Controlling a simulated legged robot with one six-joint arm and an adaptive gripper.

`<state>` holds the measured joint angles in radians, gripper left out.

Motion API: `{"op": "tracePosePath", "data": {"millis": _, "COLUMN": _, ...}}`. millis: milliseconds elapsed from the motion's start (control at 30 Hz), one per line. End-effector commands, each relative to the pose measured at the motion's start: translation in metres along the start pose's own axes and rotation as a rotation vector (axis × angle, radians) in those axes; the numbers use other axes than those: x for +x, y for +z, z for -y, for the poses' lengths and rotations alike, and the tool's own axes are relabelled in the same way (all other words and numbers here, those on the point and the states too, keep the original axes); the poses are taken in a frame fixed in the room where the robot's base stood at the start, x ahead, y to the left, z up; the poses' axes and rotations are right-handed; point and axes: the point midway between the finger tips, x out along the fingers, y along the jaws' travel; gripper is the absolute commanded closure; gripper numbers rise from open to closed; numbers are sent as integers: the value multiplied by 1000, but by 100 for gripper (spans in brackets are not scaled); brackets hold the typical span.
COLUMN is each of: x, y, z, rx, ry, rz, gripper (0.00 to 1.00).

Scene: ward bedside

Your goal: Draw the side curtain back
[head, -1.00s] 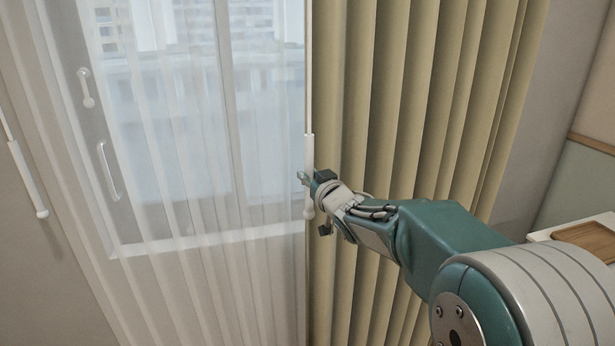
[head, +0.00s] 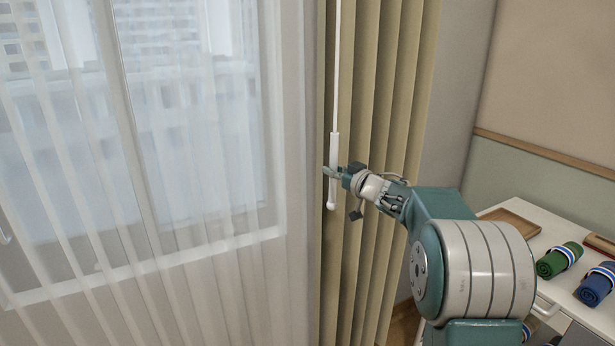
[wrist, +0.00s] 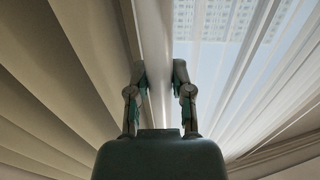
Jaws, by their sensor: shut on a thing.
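The beige side curtain (head: 385,110) hangs in folds right of the window, bunched into a fairly narrow band. A white draw wand (head: 335,150) hangs along its left edge, with a thicker handle at the bottom. My gripper (head: 333,172) is shut on the wand's handle. In the wrist view the wand (wrist: 152,45) runs up between the two fingers of my gripper (wrist: 160,75), with the beige curtain (wrist: 60,80) on the left. A sheer white curtain (head: 180,180) covers the window, left of the wand.
A white bedside cabinet (head: 560,297) stands at the lower right. On it are a wooden tray (head: 508,223), a green rolled towel (head: 558,262) and a blue rolled towel (head: 597,285). A wood rail (head: 545,153) runs along the right wall.

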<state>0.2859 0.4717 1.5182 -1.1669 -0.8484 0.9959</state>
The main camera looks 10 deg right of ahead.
Motion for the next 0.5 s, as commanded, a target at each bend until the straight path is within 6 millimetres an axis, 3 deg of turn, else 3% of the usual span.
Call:
{"op": "tracePosePath", "data": {"millis": 200, "x": -3, "y": 1, "z": -20, "rx": 2, "ry": 1, "rz": 1, "gripper": 100}}
{"op": "tracePosePath", "data": {"millis": 500, "x": -4, "y": 0, "z": -25, "rx": 3, "ry": 3, "rz": 0, "gripper": 100}}
